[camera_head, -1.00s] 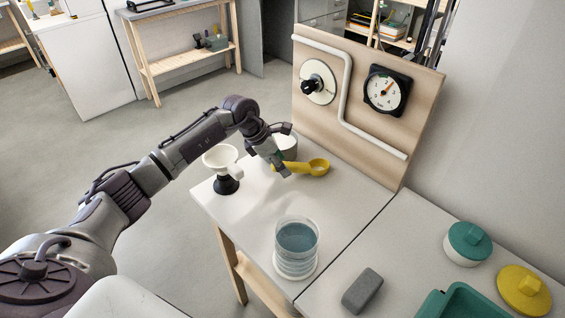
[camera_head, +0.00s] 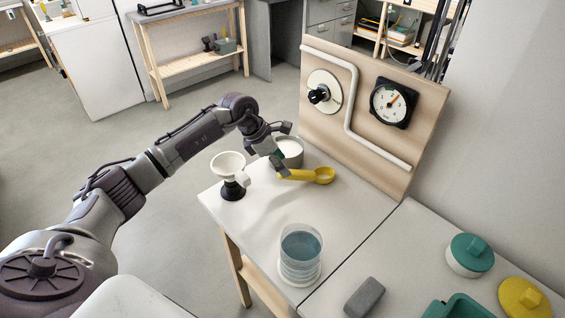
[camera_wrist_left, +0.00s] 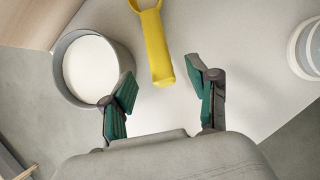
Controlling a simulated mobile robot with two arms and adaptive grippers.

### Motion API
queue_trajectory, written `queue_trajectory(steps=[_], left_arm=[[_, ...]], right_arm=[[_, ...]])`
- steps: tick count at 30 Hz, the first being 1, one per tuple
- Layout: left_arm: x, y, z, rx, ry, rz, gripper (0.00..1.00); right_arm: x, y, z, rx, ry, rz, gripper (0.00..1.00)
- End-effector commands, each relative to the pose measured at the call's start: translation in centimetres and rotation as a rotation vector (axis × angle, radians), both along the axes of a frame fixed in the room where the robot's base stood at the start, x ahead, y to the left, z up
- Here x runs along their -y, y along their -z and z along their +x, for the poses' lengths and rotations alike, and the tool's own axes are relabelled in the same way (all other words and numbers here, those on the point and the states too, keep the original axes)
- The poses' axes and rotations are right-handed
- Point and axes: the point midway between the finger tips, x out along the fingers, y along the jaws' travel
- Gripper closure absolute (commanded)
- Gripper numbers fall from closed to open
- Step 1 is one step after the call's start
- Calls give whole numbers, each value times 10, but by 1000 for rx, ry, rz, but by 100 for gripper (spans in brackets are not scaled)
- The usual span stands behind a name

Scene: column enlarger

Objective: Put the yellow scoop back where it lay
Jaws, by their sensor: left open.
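The yellow scoop (camera_head: 318,175) lies on the white table, its bowl to the right and its handle pointing left toward my left gripper (camera_head: 279,165). In the left wrist view the scoop (camera_wrist_left: 156,45) has its handle end just ahead of and between the fingertips, not touching either. My left gripper (camera_wrist_left: 168,85) is open and empty. A grey pot (camera_head: 290,152) with white contents stands just behind the gripper; it also shows in the left wrist view (camera_wrist_left: 90,68), close to the left finger. My right gripper is in neither view.
A white funnel on a black stand (camera_head: 230,170) is left of the gripper. A glass of bluish water (camera_head: 300,250) stands near the front edge. A wooden panel with a dial (camera_head: 394,102) rises behind. The table middle is clear.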

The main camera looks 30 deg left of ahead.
Motion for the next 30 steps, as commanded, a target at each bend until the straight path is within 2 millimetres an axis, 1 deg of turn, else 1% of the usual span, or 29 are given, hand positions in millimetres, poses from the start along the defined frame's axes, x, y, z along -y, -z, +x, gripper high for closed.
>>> queue_trajectory(steps=[15, 27, 30], left_arm=[[-7, -19, -6, 0, 0, 1, 40], [-8, -20, -7, 0, 0, 0, 40], [-9, -23, -7, 1, 0, 1, 40]], right_arm=[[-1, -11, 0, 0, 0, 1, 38], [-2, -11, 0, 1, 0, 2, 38], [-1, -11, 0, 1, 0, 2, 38]])
